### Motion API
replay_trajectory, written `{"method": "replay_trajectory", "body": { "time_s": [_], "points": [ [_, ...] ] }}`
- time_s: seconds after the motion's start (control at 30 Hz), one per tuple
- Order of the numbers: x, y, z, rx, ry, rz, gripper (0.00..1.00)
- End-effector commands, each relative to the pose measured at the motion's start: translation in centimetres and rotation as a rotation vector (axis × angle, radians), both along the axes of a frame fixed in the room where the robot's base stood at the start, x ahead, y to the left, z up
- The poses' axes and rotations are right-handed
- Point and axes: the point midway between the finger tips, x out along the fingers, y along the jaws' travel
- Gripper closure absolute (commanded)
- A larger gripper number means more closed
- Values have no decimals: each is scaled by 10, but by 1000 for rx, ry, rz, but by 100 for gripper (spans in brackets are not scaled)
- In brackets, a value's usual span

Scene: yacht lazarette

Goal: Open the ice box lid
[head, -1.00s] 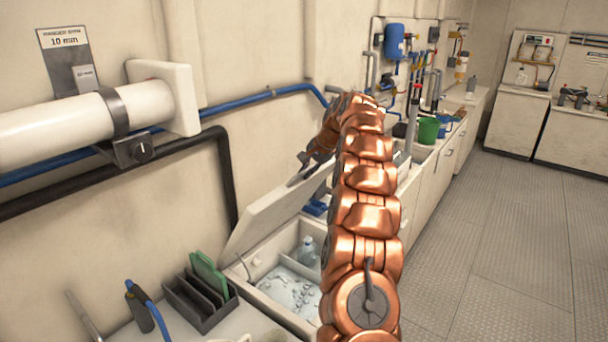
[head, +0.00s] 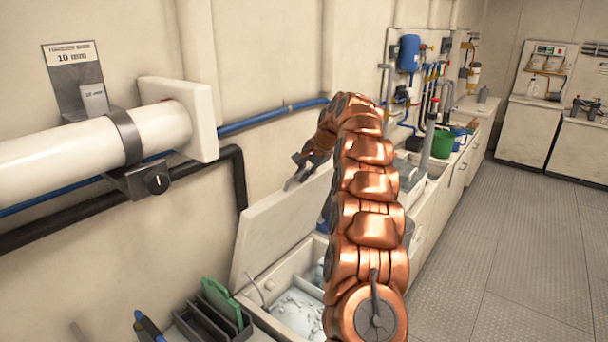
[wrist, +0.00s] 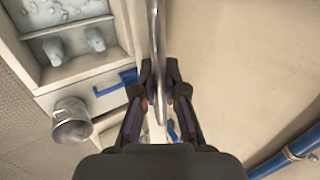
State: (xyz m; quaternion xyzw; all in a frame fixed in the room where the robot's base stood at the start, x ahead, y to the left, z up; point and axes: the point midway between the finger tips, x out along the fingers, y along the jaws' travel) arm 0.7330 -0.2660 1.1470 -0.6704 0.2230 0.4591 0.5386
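The ice box lid (head: 275,232) is a pale panel raised steeply along the wall side of the open ice box (head: 262,318). White ice shows inside the box, partly hidden by my arm. My gripper (head: 294,180) is at the lid's upper edge. In the wrist view the lid appears edge-on as a thin upright strip (wrist: 157,40), and my gripper (wrist: 158,75) has a finger close against each side of it. The open box also shows at the upper left of the wrist view (wrist: 85,68).
A dark rack with a green board (head: 222,302) stands on the counter left of the box. A blue pipe (head: 270,116) and black pipe (head: 238,170) run along the wall behind the lid. A green bucket (head: 443,143) stands farther along the counter. The floor at right is clear.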

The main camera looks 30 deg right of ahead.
Motion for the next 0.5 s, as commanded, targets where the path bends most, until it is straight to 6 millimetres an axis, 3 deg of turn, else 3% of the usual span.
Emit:
{"method": "replay_trajectory", "body": {
  "time_s": [0.23, 0.5],
  "points": [
    [0, 0, 3, -3, -6, -2, 64],
    [0, -1, 1, -2, -3, -2, 63]
  ]
}}
